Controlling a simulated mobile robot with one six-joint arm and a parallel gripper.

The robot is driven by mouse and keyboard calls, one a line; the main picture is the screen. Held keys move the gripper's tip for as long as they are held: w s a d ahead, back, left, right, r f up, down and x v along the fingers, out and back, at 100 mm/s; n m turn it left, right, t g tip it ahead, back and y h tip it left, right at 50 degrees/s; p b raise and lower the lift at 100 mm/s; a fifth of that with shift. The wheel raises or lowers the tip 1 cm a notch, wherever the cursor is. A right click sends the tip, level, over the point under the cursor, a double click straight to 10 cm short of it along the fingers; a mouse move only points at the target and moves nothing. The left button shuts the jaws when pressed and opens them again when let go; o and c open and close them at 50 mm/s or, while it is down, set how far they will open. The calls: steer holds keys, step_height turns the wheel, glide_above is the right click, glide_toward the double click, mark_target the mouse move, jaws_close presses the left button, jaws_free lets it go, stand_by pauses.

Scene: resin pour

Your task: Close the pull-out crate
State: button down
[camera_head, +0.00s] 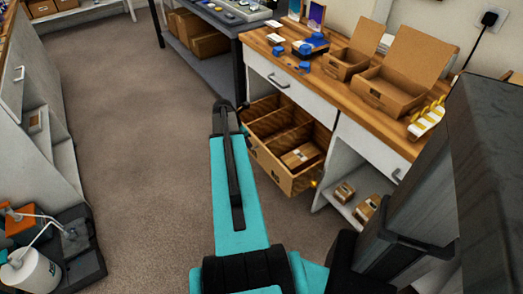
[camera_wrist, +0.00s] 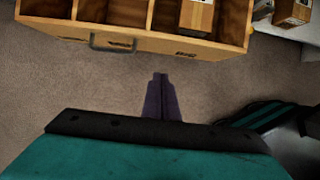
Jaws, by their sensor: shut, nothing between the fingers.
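The pull-out crate (camera_head: 285,173) is a wooden, divided drawer standing out from under the wooden counter in the head view. One compartment holds a cardboard box (camera_head: 300,156). In the wrist view the front panel of the crate (camera_wrist: 150,40) runs across the top, with a grey handle (camera_wrist: 112,42) left of centre. My gripper (camera_wrist: 160,76) shows there as dark purple fingers, shut and empty. In the head view my teal arm hides the fingers.
Above the crate are a white drawer (camera_head: 278,83) and the counter (camera_head: 335,93) with open cardboard boxes (camera_head: 392,85). An open shelf with small boxes (camera_head: 344,192) is to the right. Grey floor (camera_head: 140,150) is free to the left. A dark bench (camera_head: 205,45) stands behind.

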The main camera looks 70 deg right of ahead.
steer(key=shift+f, duration=0.15)
steer(key=s+d+f+b, duration=0.1)
steer(key=s+d+f, duration=0.3)
steer(key=f, duration=0.5)
steer(key=shift+d, duration=1.2)
steer(key=shift+d, duration=0.1)
